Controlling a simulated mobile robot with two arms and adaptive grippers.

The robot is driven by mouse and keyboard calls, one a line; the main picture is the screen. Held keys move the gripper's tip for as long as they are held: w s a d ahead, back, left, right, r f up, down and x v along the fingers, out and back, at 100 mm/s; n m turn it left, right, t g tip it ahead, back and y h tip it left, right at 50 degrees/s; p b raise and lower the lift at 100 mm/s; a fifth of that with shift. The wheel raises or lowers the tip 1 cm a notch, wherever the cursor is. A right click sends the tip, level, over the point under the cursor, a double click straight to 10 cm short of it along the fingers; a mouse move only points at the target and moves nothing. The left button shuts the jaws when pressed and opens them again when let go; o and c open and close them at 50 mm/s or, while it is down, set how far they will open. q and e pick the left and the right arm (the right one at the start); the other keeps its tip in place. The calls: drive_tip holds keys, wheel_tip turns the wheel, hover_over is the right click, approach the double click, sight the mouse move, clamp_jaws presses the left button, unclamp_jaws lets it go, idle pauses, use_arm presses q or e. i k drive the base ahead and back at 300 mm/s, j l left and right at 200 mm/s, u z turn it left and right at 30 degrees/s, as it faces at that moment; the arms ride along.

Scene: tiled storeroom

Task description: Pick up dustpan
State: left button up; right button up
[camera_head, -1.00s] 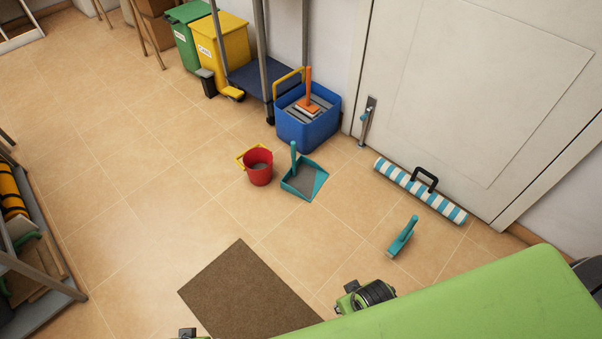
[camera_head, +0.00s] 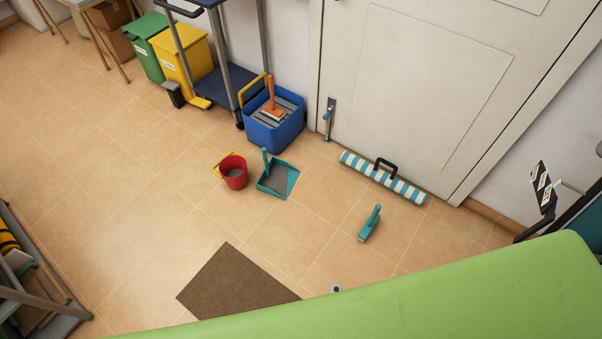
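The teal dustpan (camera_head: 290,180) lies on the tiled floor near the middle of the view, its open tray facing up and its handle standing up at the back left. A teal hand brush (camera_head: 370,224) lies apart from it, to the lower right. Neither gripper can be made out. A small grey part shows at the edge of my green body at the bottom, but I cannot tell what it is. Nothing touches the dustpan from my side.
A red bucket (camera_head: 234,174) stands just left of the dustpan. A blue mop bucket (camera_head: 276,138) is behind it. A striped roll (camera_head: 400,187) lies along the door (camera_head: 420,90). A brown mat (camera_head: 235,285) is in front. The floor between mat and dustpan is clear.

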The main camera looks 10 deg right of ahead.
sight(278, 177)
drive_tip(key=i+j+z, duration=0.2)
drive_tip(key=z, duration=0.25)
drive_tip(key=i+j+z, duration=0.2)
drive_tip(key=j+z, duration=0.25)
drive_tip(key=i+j+z, duration=0.15)
drive_tip(key=z, duration=0.25)
drive_tip(key=j, duration=0.1)
